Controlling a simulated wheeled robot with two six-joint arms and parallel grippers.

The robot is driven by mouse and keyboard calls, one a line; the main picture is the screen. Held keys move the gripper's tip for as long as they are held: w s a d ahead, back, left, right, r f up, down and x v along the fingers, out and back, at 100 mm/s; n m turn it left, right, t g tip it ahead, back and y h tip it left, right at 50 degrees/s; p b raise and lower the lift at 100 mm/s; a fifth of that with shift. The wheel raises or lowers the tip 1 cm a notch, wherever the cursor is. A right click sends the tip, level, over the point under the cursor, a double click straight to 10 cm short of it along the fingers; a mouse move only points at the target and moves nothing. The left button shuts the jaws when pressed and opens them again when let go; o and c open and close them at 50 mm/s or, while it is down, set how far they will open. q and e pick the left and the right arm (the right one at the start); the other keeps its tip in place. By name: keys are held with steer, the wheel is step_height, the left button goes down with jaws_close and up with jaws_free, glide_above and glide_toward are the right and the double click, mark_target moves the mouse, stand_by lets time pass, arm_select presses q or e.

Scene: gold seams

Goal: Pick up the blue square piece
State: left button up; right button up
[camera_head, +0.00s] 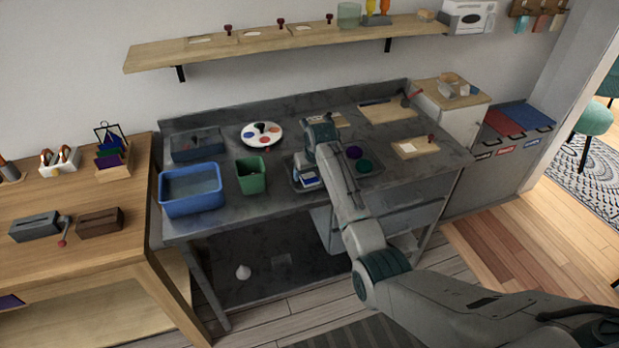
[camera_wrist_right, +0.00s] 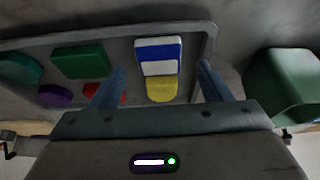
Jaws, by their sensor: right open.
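The blue square piece (camera_wrist_right: 158,46) lies in a grey tray (camera_wrist_right: 222,42) in the right wrist view, near the tray's corner. A white block or face shows right against it, and I cannot tell if it is the same piece. Its blue and white also show in the head view (camera_head: 309,180), beside my arm. My right gripper (camera_wrist_right: 160,82) is open. Its two fingers stand on either side of the yellow piece (camera_wrist_right: 161,89) in the picture, with the blue piece just beyond them and not held. My left gripper is out of view.
The tray also holds a green square (camera_wrist_right: 80,60), a teal piece (camera_wrist_right: 20,68), a purple piece (camera_wrist_right: 54,95) and a red piece (camera_wrist_right: 122,97). A green bin (camera_head: 251,176) and a blue tub (camera_head: 191,191) stand left of the tray. A paint palette (camera_head: 262,142) lies behind.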

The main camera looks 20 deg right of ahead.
steer(key=shift+x, duration=1.2)
steer(key=c, duration=1.1)
steer(key=shift+r, duration=0.1)
